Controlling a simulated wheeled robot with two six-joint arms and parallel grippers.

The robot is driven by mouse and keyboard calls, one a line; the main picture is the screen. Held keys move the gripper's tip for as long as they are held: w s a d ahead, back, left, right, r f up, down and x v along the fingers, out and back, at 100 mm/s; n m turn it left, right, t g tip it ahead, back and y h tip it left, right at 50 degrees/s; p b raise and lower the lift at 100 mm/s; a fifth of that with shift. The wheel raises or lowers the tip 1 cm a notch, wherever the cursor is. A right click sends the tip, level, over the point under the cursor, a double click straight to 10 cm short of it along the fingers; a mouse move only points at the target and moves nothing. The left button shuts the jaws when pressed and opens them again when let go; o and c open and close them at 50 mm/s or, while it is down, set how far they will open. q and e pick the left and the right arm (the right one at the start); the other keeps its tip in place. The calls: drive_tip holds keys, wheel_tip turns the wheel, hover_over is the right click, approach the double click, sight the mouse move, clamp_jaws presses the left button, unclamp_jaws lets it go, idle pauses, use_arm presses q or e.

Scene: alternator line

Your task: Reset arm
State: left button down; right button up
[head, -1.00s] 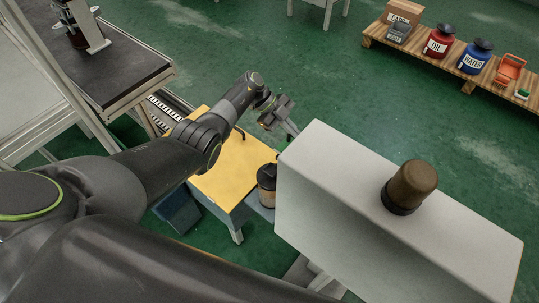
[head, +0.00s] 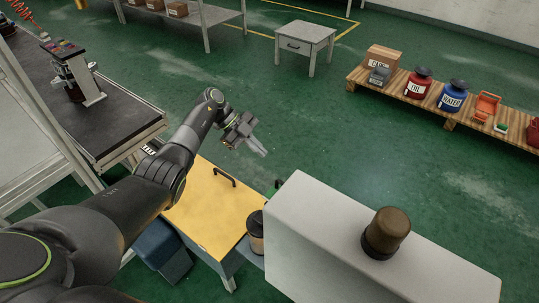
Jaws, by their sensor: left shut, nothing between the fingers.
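My left arm reaches in from the left in the head view. Its gripper (head: 256,146) is shut and empty, held in the air above the green floor, just beyond the far edge of the yellow-topped cabinet (head: 205,205). It touches nothing that I can see. My right gripper is not in view.
A dark canister (head: 256,232) stands beside the cabinet. A dark-topped workbench (head: 110,110) is at left. A wooden pallet (head: 450,110) holds cans and boxes. Open floor lies between.

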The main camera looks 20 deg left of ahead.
use_arm(q)
wheel_tip(320, 180, up, 6)
drive_tip(key=w+n+t+h, duration=0.25)
drive_tip(key=n+t, duration=0.25)
drive_tip(key=t, duration=1)
drive_tip(key=s+a+f+n+t+y, duration=0.2)
drive_tip(key=s+a+n+t+y, duration=0.1)
drive_tip(key=s+a+n+y, duration=1.05)
drive_tip(key=s+a+f+n+g+y, duration=0.1)
drive_tip(key=s+f+n+g+y, duration=0.45)
drive_tip(key=s, duration=0.65)
drive_tip(key=s+d+f+g+h, duration=0.2)
drive_tip(key=s+d+g+h, duration=0.15)
drive_tip(key=s, duration=0.55)
drive_tip(key=s+d+f+g+h, duration=0.25)
drive_tip(key=s+g, duration=0.25)
drive_tip(key=s, duration=0.4)
wheel_tip(320, 180, down, 24)
drive_tip(key=a+g, duration=0.1)
drive_tip(key=a, duration=0.1)
drive_tip(key=s+d+f+g, duration=0.1)
drive_tip(key=s+f, duration=1.3)
drive_tip(key=f, duration=0.2)
drive_tip(key=shift+s+d+f, duration=0.15)
drive_tip(key=shift+s+d, duration=0.25)
